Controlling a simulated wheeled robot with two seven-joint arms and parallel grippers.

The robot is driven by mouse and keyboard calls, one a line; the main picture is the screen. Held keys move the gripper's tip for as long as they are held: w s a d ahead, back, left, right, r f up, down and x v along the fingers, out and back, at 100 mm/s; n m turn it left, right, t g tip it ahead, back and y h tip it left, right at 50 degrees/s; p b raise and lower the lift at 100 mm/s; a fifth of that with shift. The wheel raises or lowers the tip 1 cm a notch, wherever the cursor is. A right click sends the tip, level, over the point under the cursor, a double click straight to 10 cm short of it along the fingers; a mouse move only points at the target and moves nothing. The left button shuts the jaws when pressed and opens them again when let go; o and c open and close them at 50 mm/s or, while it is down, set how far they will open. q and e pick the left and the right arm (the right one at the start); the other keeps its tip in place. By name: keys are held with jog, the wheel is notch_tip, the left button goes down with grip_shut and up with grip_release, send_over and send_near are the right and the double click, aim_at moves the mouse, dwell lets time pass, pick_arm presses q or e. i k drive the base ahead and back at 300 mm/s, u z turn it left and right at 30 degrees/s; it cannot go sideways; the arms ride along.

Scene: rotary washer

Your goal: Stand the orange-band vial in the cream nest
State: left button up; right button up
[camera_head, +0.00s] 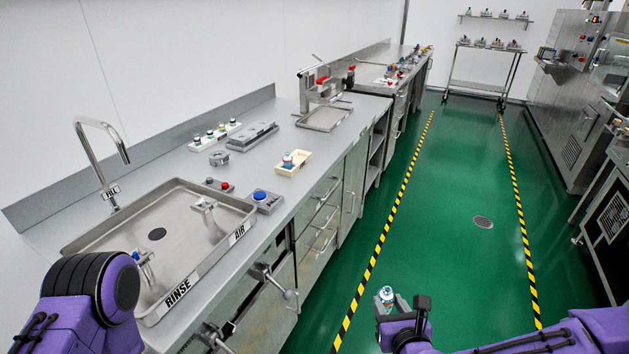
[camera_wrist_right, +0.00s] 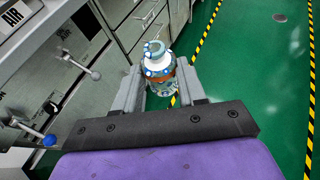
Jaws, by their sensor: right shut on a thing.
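My right gripper (camera_head: 392,303) is at the bottom of the head view, out over the green floor and apart from the counter. In the wrist view its two fingers (camera_wrist_right: 160,88) are shut on a vial (camera_wrist_right: 159,62) with a white and blue top and an orange-brown band. The vial (camera_head: 386,294) also shows in the head view. The cream nest (camera_head: 298,166) sits on the counter near its front edge. A small item with a bluish top and some red (camera_head: 288,159) stands at its left part. My left arm shows at lower left, but its gripper is out of view.
A sink tray (camera_head: 90,241) marked RINSE and AIR, with a tall faucet (camera_head: 103,127), fills the near counter. A blue button box (camera_head: 263,200) stands between sink and nest. A white rack (camera_head: 213,139) with several vials and a grey scale-like device (camera_head: 252,137) lie behind.

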aim_at(294, 162)
jog(key=k, duration=0.25)
jog(key=z, duration=1.3)
jog(key=i, duration=3.1)
jog(key=u, duration=3.45)
